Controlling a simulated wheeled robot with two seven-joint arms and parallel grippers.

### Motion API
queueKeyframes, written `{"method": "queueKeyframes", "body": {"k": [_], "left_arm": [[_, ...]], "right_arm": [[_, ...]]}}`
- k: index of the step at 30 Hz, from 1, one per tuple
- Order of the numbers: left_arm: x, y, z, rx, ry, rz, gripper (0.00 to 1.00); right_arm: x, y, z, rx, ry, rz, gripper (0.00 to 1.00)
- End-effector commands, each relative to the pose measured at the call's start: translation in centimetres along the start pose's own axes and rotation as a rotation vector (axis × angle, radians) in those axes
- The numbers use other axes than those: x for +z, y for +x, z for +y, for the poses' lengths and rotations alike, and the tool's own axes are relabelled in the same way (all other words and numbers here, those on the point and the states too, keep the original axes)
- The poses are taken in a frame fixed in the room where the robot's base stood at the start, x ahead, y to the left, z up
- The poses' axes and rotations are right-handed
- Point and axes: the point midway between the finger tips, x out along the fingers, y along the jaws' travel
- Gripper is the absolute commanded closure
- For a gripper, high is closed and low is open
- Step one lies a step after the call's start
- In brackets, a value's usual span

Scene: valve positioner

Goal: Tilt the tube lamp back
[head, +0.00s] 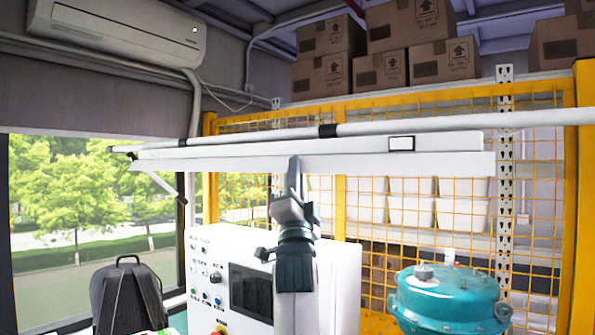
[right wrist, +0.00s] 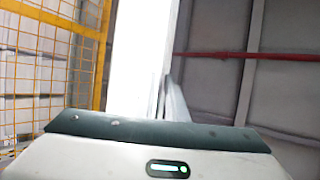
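The tube lamp (head: 350,163) is a long white fixture that runs across the middle of the head view, with its lower white panel facing me. In the right wrist view the lamp (right wrist: 142,55) is a bright white strip running upward. My right gripper (head: 294,168) points up from below, its fingertips overlapping the lower panel near its middle. In the right wrist view its fingers (right wrist: 166,95) look close together beside the lamp's edge. Contact with the lamp cannot be told for certain. My left gripper is out of view.
A white control cabinet (head: 215,260) with a dark screen stands behind my right arm. A teal valve actuator (head: 447,297) is at the lower right. A yellow mesh fence (head: 545,230) stands behind. A black backpack (head: 127,298) sits at the lower left by the window.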

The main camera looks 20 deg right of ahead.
Motion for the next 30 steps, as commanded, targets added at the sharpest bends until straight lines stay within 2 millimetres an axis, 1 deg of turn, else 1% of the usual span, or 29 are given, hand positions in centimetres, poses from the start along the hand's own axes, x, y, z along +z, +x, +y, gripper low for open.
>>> {"method": "queueKeyframes", "body": {"k": [3, 4, 5, 30], "left_arm": [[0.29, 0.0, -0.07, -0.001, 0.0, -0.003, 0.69], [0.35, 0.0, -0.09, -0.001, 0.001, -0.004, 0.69], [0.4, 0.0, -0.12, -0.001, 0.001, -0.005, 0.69], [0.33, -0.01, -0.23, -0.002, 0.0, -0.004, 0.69]], "right_arm": [[0.0, -0.01, 0.02, 0.0, 0.0, 0.0, 0.88], [0.01, -0.01, 0.03, 0.0, 0.0, 0.0, 0.93], [0.01, -0.02, 0.03, 0.0, 0.0, 0.0, 1.0], [-0.01, 0.0, 0.01, 0.0, 0.0, 0.0, 1.0]]}}
